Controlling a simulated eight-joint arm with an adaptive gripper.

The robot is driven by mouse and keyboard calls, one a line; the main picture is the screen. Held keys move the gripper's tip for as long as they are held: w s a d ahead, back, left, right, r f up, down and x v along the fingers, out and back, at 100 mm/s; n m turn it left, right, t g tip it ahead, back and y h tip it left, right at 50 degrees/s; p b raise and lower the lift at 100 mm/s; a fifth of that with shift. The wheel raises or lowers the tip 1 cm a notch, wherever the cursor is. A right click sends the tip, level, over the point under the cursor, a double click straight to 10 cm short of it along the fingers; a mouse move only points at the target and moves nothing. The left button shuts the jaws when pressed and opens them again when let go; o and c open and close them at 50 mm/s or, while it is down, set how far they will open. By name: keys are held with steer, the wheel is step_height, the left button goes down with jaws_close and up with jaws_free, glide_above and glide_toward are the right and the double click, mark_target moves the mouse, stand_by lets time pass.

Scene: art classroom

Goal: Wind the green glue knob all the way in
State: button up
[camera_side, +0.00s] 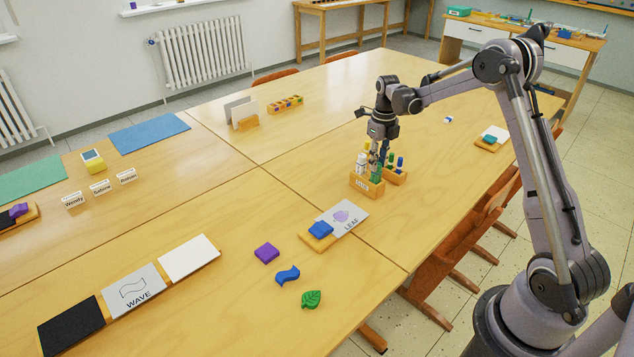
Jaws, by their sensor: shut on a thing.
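A small wooden glue holder (366,188) with a printed label stands on the table in the middle of the view. A white glue stick (361,163) stands upright in it, with a green glue stick (376,173) beside it on the right. My gripper (379,152) points straight down over the green one, its fingers shut at the top of it. The green knob is mostly hidden between the fingers, and how far it is wound cannot be made out.
A wooden block (396,177) with green and blue sticks stands close behind on the right. A board with a leaf card (347,217) and blue block (321,229) lies in front. A purple block (267,253), blue wave (288,275) and green leaf (312,299) lie nearer.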

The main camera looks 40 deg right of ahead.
stand_by(0.4)
steer(key=n, duration=1.1)
steer(key=o, duration=1.5)
steer(key=shift+o, duration=0.2)
steer(key=m, duration=1.1)
